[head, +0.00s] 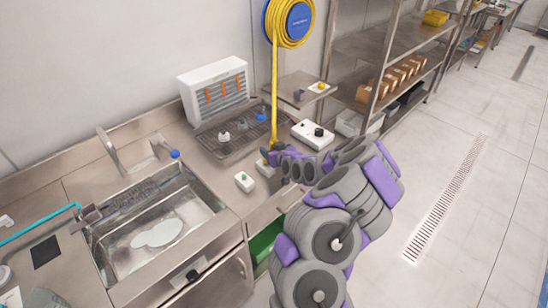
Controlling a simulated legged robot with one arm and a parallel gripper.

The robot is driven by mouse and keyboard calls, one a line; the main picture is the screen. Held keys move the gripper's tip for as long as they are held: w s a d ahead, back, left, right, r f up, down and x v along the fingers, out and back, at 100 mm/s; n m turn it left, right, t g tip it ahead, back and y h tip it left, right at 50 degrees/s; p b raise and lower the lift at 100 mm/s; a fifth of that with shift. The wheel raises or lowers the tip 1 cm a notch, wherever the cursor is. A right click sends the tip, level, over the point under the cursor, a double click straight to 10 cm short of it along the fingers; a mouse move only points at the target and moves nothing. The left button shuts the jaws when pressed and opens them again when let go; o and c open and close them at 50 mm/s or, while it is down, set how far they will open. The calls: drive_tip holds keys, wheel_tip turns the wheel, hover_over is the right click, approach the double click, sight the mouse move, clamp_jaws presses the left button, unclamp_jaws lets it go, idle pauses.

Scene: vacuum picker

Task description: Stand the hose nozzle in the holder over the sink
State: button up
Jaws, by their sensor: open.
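A yellow hose (274,85) hangs from a blue wall reel (298,20) down to the counter. Its lower end widens into a yellow piece (270,137), perhaps the nozzle, right at my gripper (266,154). My gripper is open and small in the view; I cannot tell whether its fingers touch the hose end. The steel sink (160,232) is at the lower left, with pale flat shapes, perhaps plates or water, on its floor. A grey block (90,213) sits at the sink's left rim, at the end of a cyan tube (40,224). I cannot clearly identify the holder.
A faucet (110,150) stands behind the sink. A white rack with orange parts (212,88) stands behind a grated tray (225,138). Shelving (400,60) is at right; the floor there is clear.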

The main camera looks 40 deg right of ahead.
drive_tip(key=shift+w, duration=0.2)
drive_tip(key=shift+c, duration=0.2)
clamp_jaws()
wheel_tip(320, 180, up, 10)
drive_tip(key=p, duration=0.2)
drive_tip(key=w+a+r+n+y, duration=0.1)
drive_tip(key=w+a, duration=0.2)
drive_tip(key=a, duration=0.6)
drive_tip(key=w+a+r+n+y, duration=0.15)
drive_tip(key=w+a, duration=0.25)
drive_tip(key=a, duration=0.5)
drive_tip(key=s+a, duration=0.3)
drive_tip(key=a, duration=1.5)
drive_tip(key=shift+s+a+f+t, duration=0.2)
drive_tip(key=shift+f+t, duration=0.1)
drive_tip(key=shift+f, duration=0.15)
